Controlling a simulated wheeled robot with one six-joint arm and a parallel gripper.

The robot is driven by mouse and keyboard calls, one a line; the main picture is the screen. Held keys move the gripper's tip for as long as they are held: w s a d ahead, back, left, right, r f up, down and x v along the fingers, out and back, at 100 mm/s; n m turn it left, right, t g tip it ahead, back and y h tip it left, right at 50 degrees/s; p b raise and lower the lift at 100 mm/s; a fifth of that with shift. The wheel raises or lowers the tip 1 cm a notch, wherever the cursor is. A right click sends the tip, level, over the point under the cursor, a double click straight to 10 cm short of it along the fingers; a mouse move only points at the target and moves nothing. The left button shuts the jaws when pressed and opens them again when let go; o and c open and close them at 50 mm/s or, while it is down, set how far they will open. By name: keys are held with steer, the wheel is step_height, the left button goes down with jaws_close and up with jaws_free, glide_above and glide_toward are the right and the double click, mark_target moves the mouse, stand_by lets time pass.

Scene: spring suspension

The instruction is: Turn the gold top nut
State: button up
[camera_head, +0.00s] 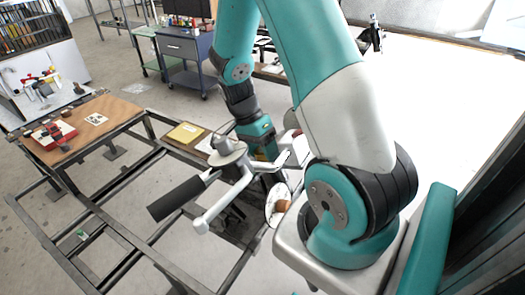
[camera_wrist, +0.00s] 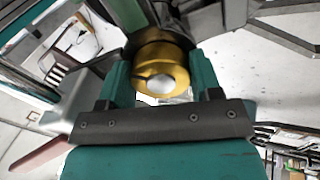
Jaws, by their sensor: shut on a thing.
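The gold top nut (camera_wrist: 165,58) is a round gold collar with a pale, rounded end at its centre. In the wrist view it sits between the two teal fingers of my gripper (camera_wrist: 160,78), which is shut on it. A dark, slender part stands just behind the nut. In the head view my gripper (camera_head: 262,150) is low beside the grey suspension part (camera_head: 228,150). There the nut and fingertips are mostly hidden behind the grey part and my arm.
A black cylinder (camera_head: 178,198) and a pale rod (camera_head: 225,200) stick out beside the suspension. A dark metal frame (camera_head: 110,250) spans the lower left. A brown-topped table (camera_head: 85,135) holds a red item (camera_head: 52,135).

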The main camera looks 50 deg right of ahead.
steer(key=m, duration=0.4)
steer(key=shift+f+m+b, duration=0.1)
steer(key=shift+m+b, duration=0.25)
steer(key=shift+m, duration=0.05)
stand_by(0.4)
steer(key=o, duration=0.9)
steer(key=shift+w, duration=0.1)
steer(key=v, duration=1.7)
steer(key=shift+d+r+b, duration=0.15)
steer(key=shift+r+b, duration=0.1)
steer(key=shift+b, duration=0.15)
